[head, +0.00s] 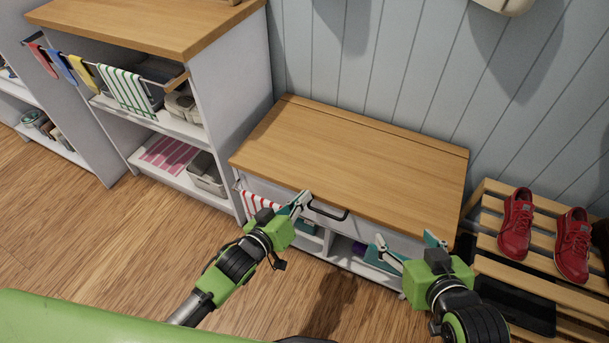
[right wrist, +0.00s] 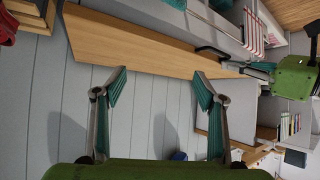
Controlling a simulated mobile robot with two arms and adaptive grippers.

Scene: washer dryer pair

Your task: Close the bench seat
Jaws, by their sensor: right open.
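The bench seat (head: 350,160) is a light wood lid on a white bench against the panelled wall. It looks flat on the bench in the head view, with a seam along its back strip. A dark handle (head: 328,210) is on the bench's front, just under the lid edge. My left gripper (head: 302,204) is beside the handle's left end; whether its fingers are apart or touch it is unclear. My right gripper (head: 410,250) is open and empty by the bench's front right corner. In the right wrist view, its fingers (right wrist: 160,73) are spread near the wooden seat (right wrist: 130,45).
A slatted rack (head: 490,240) with red shoes (head: 516,222) stands close to the bench's right. A white shelf unit (head: 225,90) with a wooden top and hanging cloths stands on the left. Cubbies under the seat hold cloth items. The wood floor (head: 110,240) in front is clear.

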